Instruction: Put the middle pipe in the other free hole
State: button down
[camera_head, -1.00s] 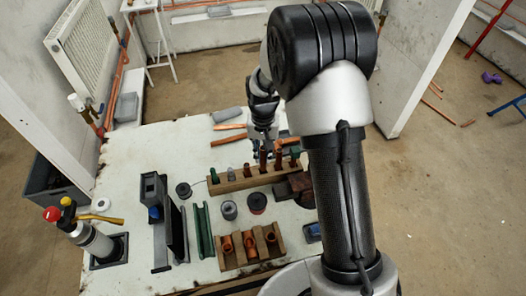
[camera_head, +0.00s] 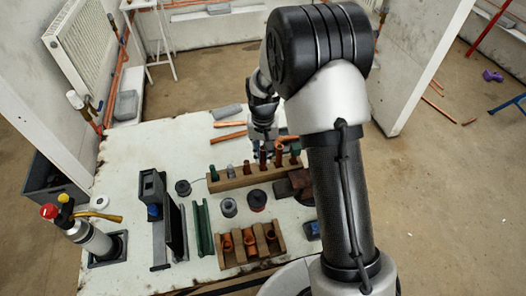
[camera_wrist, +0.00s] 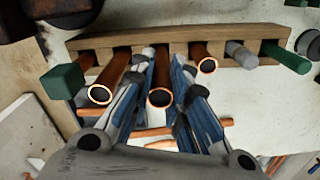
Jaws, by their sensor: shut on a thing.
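The wooden rack (camera_head: 225,183) holds a row of upright pegs and pipes on the table. The middle copper pipe (camera_wrist: 160,92) stands between my gripper's (camera_wrist: 160,75) blue-grey fingers, which are shut on it. Its lower end appears to be at the rack; I cannot tell whether it is clear of its hole. Another copper pipe (camera_wrist: 102,88) is to its left in the wrist view, and a third (camera_wrist: 206,62) is to its right. A green square-ended peg (camera_wrist: 65,90), a grey peg (camera_wrist: 240,54) and a green peg (camera_wrist: 288,57) stand farther out. I cannot make out the free hole.
A wooden tray of copper fittings (camera_head: 232,262), a green channel (camera_head: 203,228) and two round cans sit nearer me. Loose copper pipes (camera_head: 228,137) lie behind the rack. A torch bottle (camera_head: 95,240) stands at the left. The table's back left is clear.

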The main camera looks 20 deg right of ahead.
jog(key=shift+f+b, duration=0.55)
jog(key=shift+f, duration=0.55)
jog(key=shift+f, duration=0.45)
jog(key=c, duration=1.5)
grip_release()
jog(key=shift+o, duration=0.2)
